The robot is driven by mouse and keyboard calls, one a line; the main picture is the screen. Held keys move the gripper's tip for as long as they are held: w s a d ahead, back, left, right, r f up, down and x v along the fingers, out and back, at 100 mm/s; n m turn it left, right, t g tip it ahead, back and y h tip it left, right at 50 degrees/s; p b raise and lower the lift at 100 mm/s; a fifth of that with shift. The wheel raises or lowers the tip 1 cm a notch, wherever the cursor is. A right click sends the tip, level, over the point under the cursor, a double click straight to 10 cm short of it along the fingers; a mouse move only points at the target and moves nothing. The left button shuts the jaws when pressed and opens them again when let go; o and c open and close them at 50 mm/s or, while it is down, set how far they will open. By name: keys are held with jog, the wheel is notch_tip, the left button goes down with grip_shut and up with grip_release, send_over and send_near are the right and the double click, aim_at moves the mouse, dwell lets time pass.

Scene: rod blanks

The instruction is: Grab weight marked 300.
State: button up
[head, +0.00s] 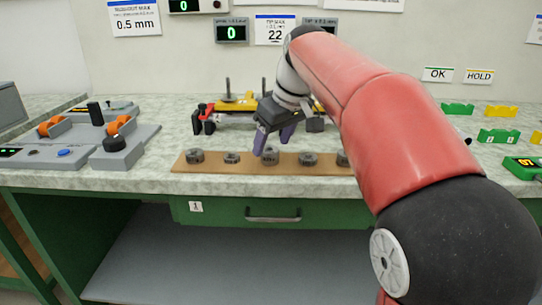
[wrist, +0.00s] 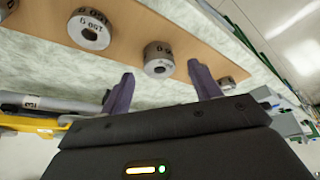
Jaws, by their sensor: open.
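Several grey ring-shaped weights stand in a row on a wooden board (head: 215,169) at the bench's front edge. My gripper (head: 274,138) is open and empty, its purple fingers pointing down just above and behind the middle weight (head: 270,156). In the wrist view, one weight (wrist: 158,59) appears between and beyond the fingertips (wrist: 163,78), apart from them; its mark is too small to read surely. Another weight (wrist: 90,29), upper left there, seems marked 150. A third weight (wrist: 228,82) shows partly behind the right finger. I cannot tell which weight is marked 300.
Behind my gripper stands a yellow and red fixture with upright posts (head: 238,98). A grey device with orange rollers (head: 118,126) is at the left. Green and yellow blocks (head: 498,136) lie at the right. A drawer (head: 273,212) is below the board.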

jog(key=shift+x, duration=1)
jog(key=c, duration=1.2)
jog(key=shift+r, duration=0.15)
jog(key=shift+c, duration=0.2)
